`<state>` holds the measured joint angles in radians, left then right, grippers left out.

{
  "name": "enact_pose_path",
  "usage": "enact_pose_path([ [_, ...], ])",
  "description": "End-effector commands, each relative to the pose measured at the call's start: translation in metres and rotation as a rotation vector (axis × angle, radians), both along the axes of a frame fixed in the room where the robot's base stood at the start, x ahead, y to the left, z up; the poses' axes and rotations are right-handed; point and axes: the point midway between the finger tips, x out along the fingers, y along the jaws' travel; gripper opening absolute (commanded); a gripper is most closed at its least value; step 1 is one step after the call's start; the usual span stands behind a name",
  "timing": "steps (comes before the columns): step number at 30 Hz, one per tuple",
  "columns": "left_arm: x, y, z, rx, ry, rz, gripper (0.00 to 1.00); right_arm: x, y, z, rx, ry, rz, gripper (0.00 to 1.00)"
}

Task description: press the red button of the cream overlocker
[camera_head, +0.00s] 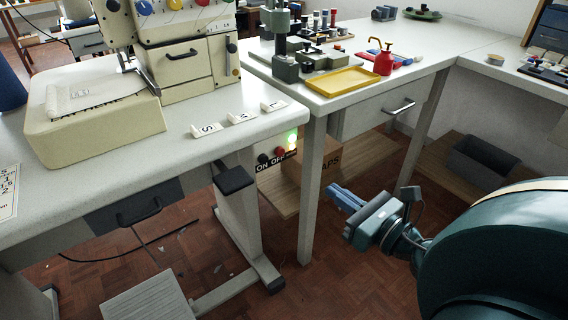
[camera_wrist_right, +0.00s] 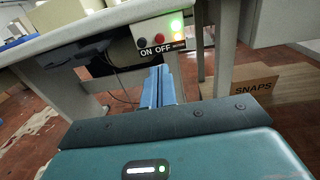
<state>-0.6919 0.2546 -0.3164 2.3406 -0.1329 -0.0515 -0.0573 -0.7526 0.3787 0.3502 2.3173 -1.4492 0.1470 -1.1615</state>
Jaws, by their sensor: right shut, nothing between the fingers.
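The cream overlocker (camera_head: 188,68) stands on the left table. Its switch box hangs under that table's right end, with a black button (camera_head: 263,158) over the word ON and a red button (camera_head: 280,151) over OFF. A green lamp (camera_head: 292,138) glows beside them. In the right wrist view the red button (camera_wrist_right: 158,38) and black button (camera_wrist_right: 141,42) lie beyond the fingertips. My right gripper (camera_head: 335,191) is shut and empty, right of and below the box in the head view, apart from it. Its blue fingers (camera_wrist_right: 160,78) point toward the box. My left gripper is out of view.
The left table's edge (camera_wrist_right: 95,22) overhangs the box, and a table leg (camera_head: 312,180) stands right of it. A cardboard SNAPS box (camera_head: 325,160) sits on a low shelf behind. The space between my right gripper and the switch box looks clear.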

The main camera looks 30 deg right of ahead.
Motion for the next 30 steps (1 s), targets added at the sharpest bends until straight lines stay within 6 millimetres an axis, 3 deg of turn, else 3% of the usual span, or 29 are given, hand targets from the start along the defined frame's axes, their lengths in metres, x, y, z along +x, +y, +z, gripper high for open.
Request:
enact_pose_path([
  [15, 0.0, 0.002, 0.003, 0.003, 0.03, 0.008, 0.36, 0.007, 0.0, 0.002, -0.017, -0.002, 0.002, 0.0],
  [30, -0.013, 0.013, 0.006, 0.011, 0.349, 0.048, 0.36, 0.091, 0.013, 0.004, -0.016, -0.004, 0.0, 0.0],
])
